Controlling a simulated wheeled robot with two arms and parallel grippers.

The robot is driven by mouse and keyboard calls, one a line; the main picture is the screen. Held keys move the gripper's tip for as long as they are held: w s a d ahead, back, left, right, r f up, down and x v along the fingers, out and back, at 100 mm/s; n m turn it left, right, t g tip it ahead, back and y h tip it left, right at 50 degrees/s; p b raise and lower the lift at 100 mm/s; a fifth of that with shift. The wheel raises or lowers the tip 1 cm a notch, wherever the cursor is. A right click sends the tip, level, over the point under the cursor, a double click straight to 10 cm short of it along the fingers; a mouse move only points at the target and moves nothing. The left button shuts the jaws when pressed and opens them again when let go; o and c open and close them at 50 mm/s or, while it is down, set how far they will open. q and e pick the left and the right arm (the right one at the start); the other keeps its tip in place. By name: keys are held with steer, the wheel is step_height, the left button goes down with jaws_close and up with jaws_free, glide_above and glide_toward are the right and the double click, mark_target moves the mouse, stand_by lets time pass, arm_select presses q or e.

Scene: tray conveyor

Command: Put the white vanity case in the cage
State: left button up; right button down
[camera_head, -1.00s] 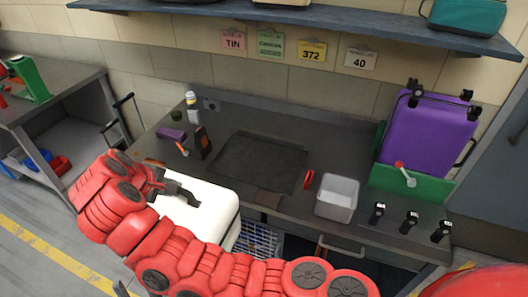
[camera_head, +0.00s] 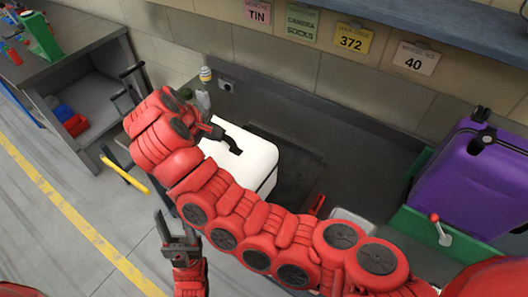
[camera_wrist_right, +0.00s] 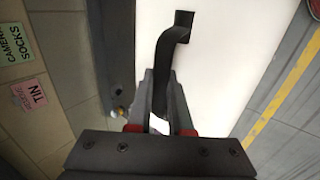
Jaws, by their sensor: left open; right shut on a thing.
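The white vanity case (camera_head: 255,160) is a white box with rounded edges and a black handle. It is in the middle of the head view, partly behind my right arm. My right gripper (camera_head: 216,131) is shut on its handle. In the right wrist view, the fingers (camera_wrist_right: 161,98) pinch the black handle, with the white case face (camera_wrist_right: 225,45) beyond. My left gripper (camera_head: 176,227) is open and empty, low in the head view, left of and apart from the case. I cannot make out the cage now; my right arm covers the area in front of the counter.
The dark counter (camera_head: 375,165) has a black recessed panel (camera_head: 300,172) beside the case. A purple suitcase (camera_head: 475,185) stands in a green tray (camera_head: 455,235) at right. A grey bin (camera_head: 350,217) is mostly hidden.

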steer(key=w+d+f+p, duration=0.4)
steer(key=w+d+p, duration=0.4)
steer(key=w+d, duration=0.3)
steer(key=shift+w+f, duration=0.3)
steer(key=shift+f, duration=0.05)
steer(key=c, duration=0.8)
jaws_free()
steer(key=shift+s, duration=0.15)
steer(key=shift+c, duration=0.2)
steer(key=shift+a, duration=0.1)
